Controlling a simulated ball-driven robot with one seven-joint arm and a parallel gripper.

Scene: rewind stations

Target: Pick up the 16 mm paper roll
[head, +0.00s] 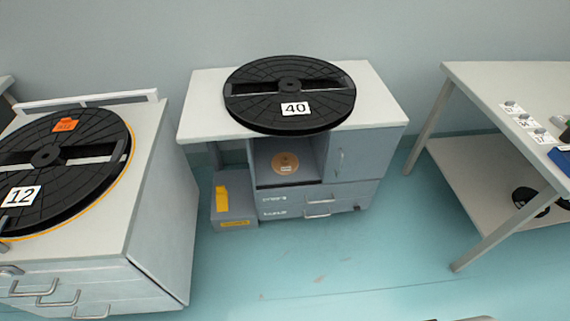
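No roll can be read as 16 mm from here. A small brown-orange disc (285,163) with a pale label stands in the open shelf bay of the middle cabinet (194,122). It may be a paper roll, but its label is too small to read. My gripper is not in view.
A large black reel marked 40 (262,104) lies on the middle cabinet, and one marked 12 (90,163) lies on the left cabinet (165,190). A grey box (235,205) stands beside the middle cabinet. A table (490,84) is at right. The floor (330,260) between is clear.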

